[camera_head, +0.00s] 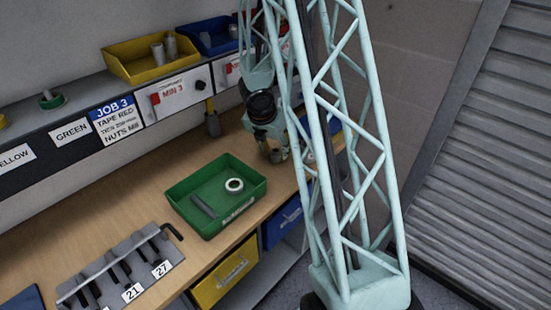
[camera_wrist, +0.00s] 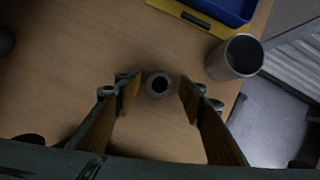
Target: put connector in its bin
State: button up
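In the wrist view, a small grey round connector (camera_wrist: 159,86) with a dark hole stands on the wooden bench. My gripper (camera_wrist: 159,93) is open, its two brown-padded fingers on either side of it. A gap shows between the connector and each finger. A larger grey hollow cylinder (camera_wrist: 228,60) stands to the right, near the bench edge. In the head view my gripper (camera_head: 275,154) is low over the bench, beyond the green tray; the small connector cannot be made out there. On the shelf, a yellow bin (camera_head: 132,66) holds grey cylindrical parts, and a blue bin (camera_head: 206,46) is beside it.
A green tray (camera_head: 182,208) on the bench holds a white ring (camera_head: 234,185) and a dark grey bar (camera_head: 204,206). A hex key rack (camera_head: 122,268) stands at the front left.

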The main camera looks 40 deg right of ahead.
jog(key=shift+x, duration=0.75)
jog(key=shift+c, duration=0.2)
jog(key=c, duration=1)
jog(key=shift+r, duration=0.15)
jog(key=shift+r+p, duration=1)
jog(key=shift+r, duration=0.8)
jog(key=s+a+b, duration=0.2)
jog(key=s+a, duration=0.1)
jog(key=s, duration=0.1)
jog(key=s+a+b, duration=0.1)
jog(key=s+a, duration=0.2)
jog(key=s, duration=0.1)
jog(key=s+a+r+b, duration=0.1)
jog(key=s+a+b, duration=0.1)
jog(key=s, duration=0.3)
jog(key=shift+a+b, duration=0.3)
jog(key=shift+a, duration=0.3)
